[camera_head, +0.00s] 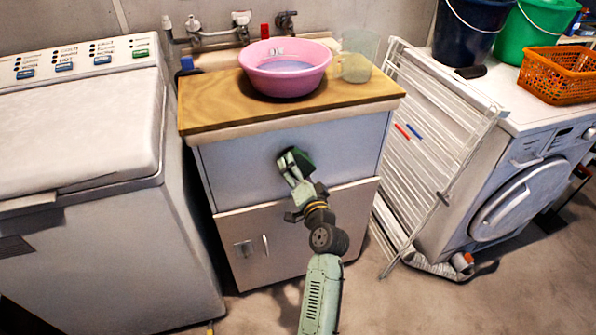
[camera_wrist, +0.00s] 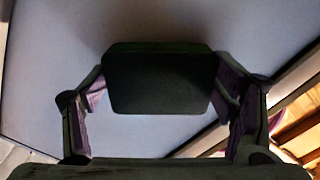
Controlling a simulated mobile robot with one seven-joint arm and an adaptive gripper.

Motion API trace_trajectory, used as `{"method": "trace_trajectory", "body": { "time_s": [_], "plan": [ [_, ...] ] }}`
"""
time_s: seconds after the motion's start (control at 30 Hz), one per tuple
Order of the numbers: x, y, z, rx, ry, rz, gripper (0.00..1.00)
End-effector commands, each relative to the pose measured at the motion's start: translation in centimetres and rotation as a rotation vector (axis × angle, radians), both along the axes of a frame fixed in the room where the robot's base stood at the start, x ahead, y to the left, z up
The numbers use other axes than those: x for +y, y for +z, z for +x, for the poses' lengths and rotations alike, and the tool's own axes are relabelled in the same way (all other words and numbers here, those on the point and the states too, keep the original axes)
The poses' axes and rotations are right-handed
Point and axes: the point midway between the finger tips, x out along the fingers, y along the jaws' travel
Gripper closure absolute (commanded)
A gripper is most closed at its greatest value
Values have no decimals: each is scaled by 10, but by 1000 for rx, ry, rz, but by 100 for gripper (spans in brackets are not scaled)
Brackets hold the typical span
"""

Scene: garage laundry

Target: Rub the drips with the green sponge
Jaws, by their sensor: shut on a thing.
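The green sponge (camera_head: 301,156) is in my gripper (camera_head: 296,168), in front of the pale grey upper panel (camera_head: 235,172) of the cabinet. In the wrist view the sponge (camera_wrist: 158,82) looks like a dark green block between the two fingers of my gripper (camera_wrist: 162,90). Its far face is toward the panel (camera_wrist: 50,60). It is at or very close to the panel; I cannot tell whether it touches. No drips can be made out on the visible part of the panel; any behind the sponge are hidden.
A pink basin (camera_head: 287,68) and a clear jug (camera_head: 356,58) stand on the wooden top (camera_head: 215,105). A white drying rack (camera_head: 425,125) leans at the right by the front-loading washer (camera_head: 530,190). A top-loading washer (camera_head: 85,200) is at the left.

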Motion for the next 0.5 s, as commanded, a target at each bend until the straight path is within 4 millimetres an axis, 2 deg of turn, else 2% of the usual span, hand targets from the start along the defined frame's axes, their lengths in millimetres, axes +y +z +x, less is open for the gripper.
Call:
{"method": "trace_trajectory", "body": {
  "time_s": [0.5],
  "plan": [
    [3, 0, 10, 0, 0, -1, 44]
  ]
}}
